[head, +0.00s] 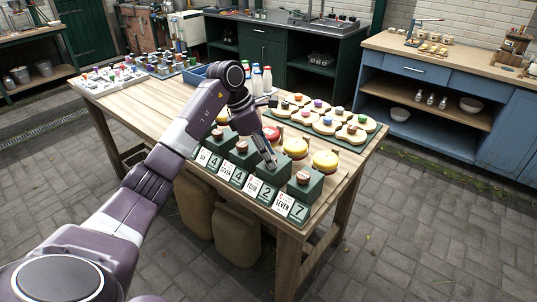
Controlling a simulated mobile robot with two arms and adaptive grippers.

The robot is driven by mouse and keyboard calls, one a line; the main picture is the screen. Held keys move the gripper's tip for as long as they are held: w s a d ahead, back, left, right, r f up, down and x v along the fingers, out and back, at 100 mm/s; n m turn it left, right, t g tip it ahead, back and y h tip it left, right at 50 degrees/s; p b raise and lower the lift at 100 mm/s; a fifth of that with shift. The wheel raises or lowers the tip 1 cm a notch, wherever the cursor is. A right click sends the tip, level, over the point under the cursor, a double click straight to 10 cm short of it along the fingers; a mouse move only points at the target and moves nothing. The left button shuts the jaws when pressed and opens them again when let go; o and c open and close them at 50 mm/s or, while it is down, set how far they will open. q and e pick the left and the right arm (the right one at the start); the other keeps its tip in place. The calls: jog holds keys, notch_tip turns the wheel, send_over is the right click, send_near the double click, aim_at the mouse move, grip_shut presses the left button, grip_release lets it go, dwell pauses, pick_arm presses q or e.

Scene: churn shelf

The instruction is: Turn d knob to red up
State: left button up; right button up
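A row of dark green blocks with brown round knobs stands along the near edge of the table. The knobs are the leftmost one (217,133), a second (241,147) and the rightmost one (302,177); no letter d is readable on any of them. My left gripper (268,160) points down at the block between the second and rightmost knobs. Its fingers hide most of that block's top, and I cannot tell whether they touch or grip a knob. Red and yellow round pieces (295,147) sit behind the blocks. My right gripper is out of view.
Number cards (283,204) lean along the table's (150,114) near edge. Behind the blocks are a green board with cream flower-shaped pieces (351,133), several bottles (257,80) and a blue tray (196,75). A blue cabinet (424,75) stands at the right. The paved floor at right is clear.

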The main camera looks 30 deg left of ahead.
pick_arm(q)
jog(key=c, duration=0.7)
jog(key=shift+n, duration=0.3)
jog(key=n+t+y, duration=0.1)
jog(key=n, duration=0.1)
jog(key=shift+s+n, duration=0.1)
jog(key=shift+n, duration=0.3)
jog(key=n, duration=0.2)
jog(key=n+y, duration=0.1)
jog(key=n, duration=0.1)
jog(key=shift+d+r+t+y, duration=0.1)
jog(key=shift+d+t+y, duration=0.1)
jog(key=shift+t+y, duration=0.15)
jog(key=n+y, duration=0.1)
jog(key=n, duration=0.4)
jog(key=shift+d+y, duration=0.15)
jog(key=shift+y, duration=0.2)
jog(key=n+y, duration=0.1)
jog(key=n, duration=0.1)
jog(key=n+g+y+b, duration=0.1)
jog(key=n, duration=0.2)
jog(key=shift+d, duration=0.1)
jog(key=shift+n, duration=0.4)
